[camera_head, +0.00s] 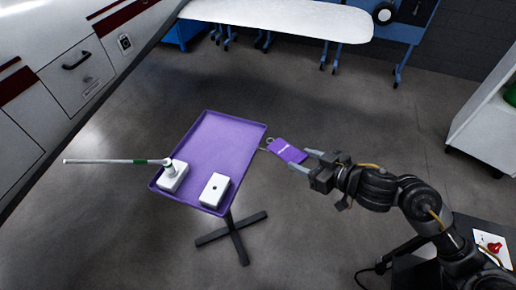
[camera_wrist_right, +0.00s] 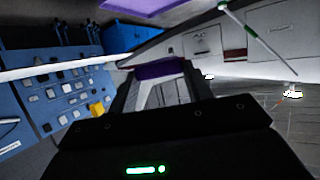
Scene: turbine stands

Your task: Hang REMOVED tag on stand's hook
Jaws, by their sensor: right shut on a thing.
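The purple REMOVED tag (camera_head: 288,150) has pale lettering and a thin loop at its left end. My right gripper (camera_head: 308,158) is shut on the tag's right end and holds it just off the right edge of the purple tray stand (camera_head: 222,140). In the right wrist view the purple tag (camera_wrist_right: 158,70) shows between the fingers. The loop is close to the tray's right edge; whether it touches the stand, and where the hook is, I cannot make out. My left gripper is not in view.
On the tray are a white block (camera_head: 214,190) with a dark hole and another white block (camera_head: 173,178) bearing a pale rod (camera_head: 110,161) that sticks out left. A white-topped bench (camera_head: 280,18) stands behind. A white cabinet (camera_head: 488,110) is at right. Floor around the stand is clear.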

